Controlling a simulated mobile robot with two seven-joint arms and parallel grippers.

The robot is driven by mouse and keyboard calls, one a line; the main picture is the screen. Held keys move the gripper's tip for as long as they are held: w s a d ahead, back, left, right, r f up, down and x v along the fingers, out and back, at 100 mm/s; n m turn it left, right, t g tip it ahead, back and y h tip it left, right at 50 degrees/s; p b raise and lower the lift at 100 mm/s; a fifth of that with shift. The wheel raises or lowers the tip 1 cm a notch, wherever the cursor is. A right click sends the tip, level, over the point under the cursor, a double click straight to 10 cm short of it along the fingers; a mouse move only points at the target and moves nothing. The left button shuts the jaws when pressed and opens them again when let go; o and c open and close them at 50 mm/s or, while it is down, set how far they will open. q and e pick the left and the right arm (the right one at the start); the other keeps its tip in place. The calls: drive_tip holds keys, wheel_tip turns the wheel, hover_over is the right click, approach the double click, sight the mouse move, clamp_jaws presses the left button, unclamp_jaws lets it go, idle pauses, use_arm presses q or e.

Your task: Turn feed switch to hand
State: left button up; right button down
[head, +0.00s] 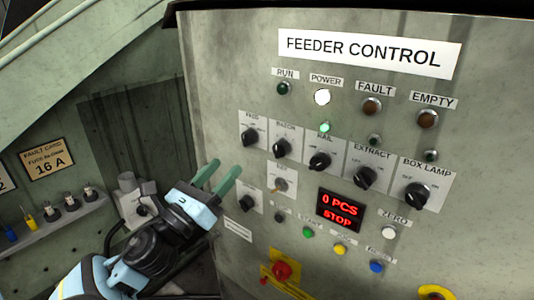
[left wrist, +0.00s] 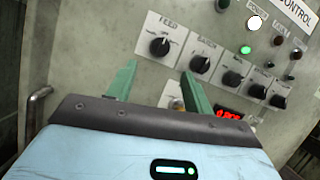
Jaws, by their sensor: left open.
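The feed switch (head: 250,137) is a black rotary knob on a white plate at the upper left of the knob row on the feeder control panel (head: 220,70). In the left wrist view the feed switch (left wrist: 159,46) shows beyond and above the fingertips, its plate lettered FEED; the small position marks are too blurred to read. My left gripper (head: 225,172) is open and empty, its two green fingers pointing toward the panel, below and left of the feed switch in the head view. The fingers look apart from the knob. My right gripper is not in view.
More black knobs (head: 282,147) stand to the right of the feed switch. Below are a key switch (head: 281,184), a red display (head: 340,208), coloured buttons and a red stop button (head: 282,271). A shelf with fuses (head: 55,215) is at left.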

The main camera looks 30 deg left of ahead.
sight(244, 143)
use_arm(q)
drive_tip(key=p+x, duration=0.1)
drive_tip(key=x, duration=0.5)
drive_tip(key=shift+w+r+p, duration=0.1)
drive_tip(key=shift+r+p, duration=0.2)
drive_tip(key=shift+p, duration=0.1)
drive_tip(key=shift+w+r, duration=0.15)
drive_tip(key=shift+w, duration=0.6)
drive_tip(key=c, duration=1)
drive_tip(key=shift+o, duration=0.2)
